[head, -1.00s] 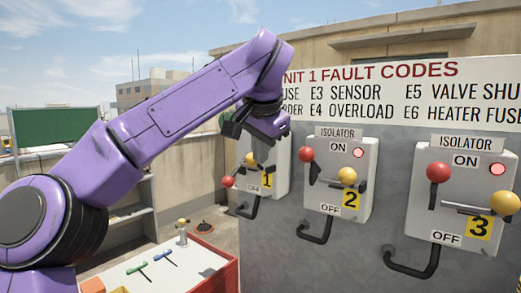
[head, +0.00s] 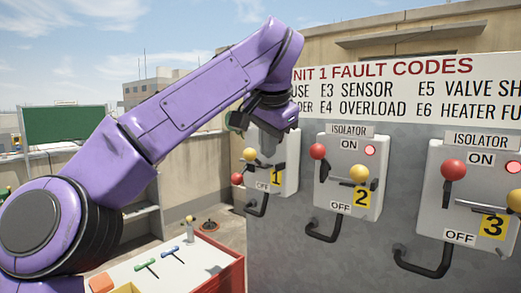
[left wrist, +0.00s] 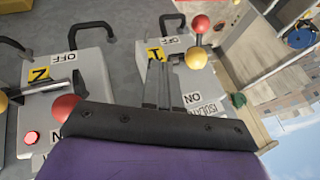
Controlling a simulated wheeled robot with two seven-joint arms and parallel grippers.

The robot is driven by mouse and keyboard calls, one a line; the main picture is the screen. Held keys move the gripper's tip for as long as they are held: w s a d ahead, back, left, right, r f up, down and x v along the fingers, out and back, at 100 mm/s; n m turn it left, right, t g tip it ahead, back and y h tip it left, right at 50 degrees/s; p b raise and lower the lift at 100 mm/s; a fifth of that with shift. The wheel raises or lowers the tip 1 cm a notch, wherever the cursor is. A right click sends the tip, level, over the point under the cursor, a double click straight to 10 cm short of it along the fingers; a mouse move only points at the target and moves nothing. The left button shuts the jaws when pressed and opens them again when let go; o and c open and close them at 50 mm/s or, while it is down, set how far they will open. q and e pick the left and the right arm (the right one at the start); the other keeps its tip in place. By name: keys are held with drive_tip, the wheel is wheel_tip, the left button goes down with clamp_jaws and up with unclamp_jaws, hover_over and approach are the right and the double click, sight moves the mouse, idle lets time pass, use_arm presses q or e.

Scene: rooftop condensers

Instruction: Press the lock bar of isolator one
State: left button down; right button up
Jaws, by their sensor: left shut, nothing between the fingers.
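Isolator one (head: 289,170) is a grey box with a yellow "1" label, left of the other two. My left gripper (head: 268,150) is in front of its upper part, shut and empty, and hides much of its face. A yellow knob (head: 249,155) and a red knob (head: 237,179) show at the box's left side. In the left wrist view the closed fingers (left wrist: 158,85) lie over isolator one's face, beside the yellow knob (left wrist: 196,59) and red knob (left wrist: 201,23). I cannot make out the lock bar itself or whether the fingers touch it. My right gripper is not in view.
Isolator two (head: 350,178) and isolator three (head: 478,190) are to the right on the same grey panel, with lit red lamps. Black handles stick out below the boxes. A red-edged bench (head: 205,262) with small tools stands at lower left.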

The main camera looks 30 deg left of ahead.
use_arm(q)
drive_tip(key=p+v, duration=0.2)
drive_tip(key=v, duration=0.8)
drive_tip(key=shift+s+d, duration=0.1)
